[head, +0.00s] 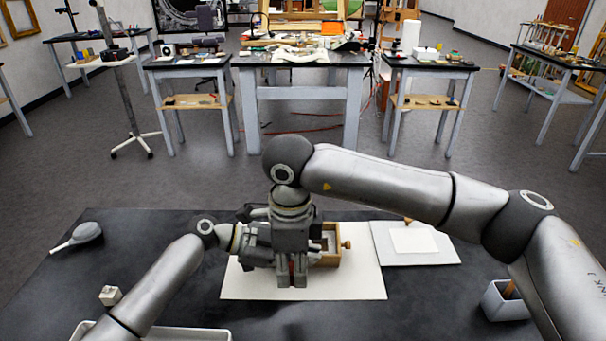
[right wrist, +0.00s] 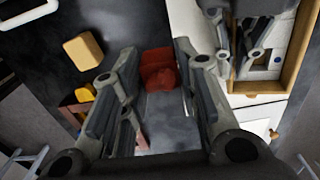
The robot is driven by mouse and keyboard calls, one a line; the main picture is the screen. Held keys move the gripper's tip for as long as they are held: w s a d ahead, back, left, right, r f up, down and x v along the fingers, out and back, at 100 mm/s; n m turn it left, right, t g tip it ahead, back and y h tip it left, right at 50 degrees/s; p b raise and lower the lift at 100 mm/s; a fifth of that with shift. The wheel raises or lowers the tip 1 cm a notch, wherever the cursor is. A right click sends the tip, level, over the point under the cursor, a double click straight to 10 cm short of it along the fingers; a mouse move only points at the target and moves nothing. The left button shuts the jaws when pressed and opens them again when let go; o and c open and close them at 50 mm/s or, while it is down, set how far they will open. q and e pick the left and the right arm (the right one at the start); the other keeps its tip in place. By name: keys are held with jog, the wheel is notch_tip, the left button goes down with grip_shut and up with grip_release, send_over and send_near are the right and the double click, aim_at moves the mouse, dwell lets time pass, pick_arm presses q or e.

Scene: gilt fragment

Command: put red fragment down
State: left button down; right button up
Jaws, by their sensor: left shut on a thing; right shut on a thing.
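The red fragment (right wrist: 159,70) shows in the right wrist view between the fingertips of my right gripper (right wrist: 158,62), which is shut on it. I cannot tell whether the fragment touches anything below.
A second white board (head: 385,251) lies to the right, with a grey cup (head: 505,304) nearer the front. The dark table (head: 150,235) has bare room at the back left.

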jog(key=w+d+r+m, duration=0.1)
jog(key=w+d+m, duration=0.2)
jog(key=w+m, duration=0.5)
jog(key=w+d+r+m, duration=0.2)
jog(key=w+d+m, duration=0.1)
jog(key=w+m, duration=0.55)
jog(key=shift+m, duration=0.65)
jog(key=f, duration=0.3)
jog(key=s+f, duration=0.1)
jog(key=f, duration=0.2)
jog(key=s+f, duration=0.1)
jog(key=f, duration=0.2)
jog(key=shift+f, duration=0.4)
jog(key=o, duration=0.7)
jog(key=shift+r, duration=0.15)
notch_tip(320, 180, up, 12)
jog(key=shift+a, duration=0.1)
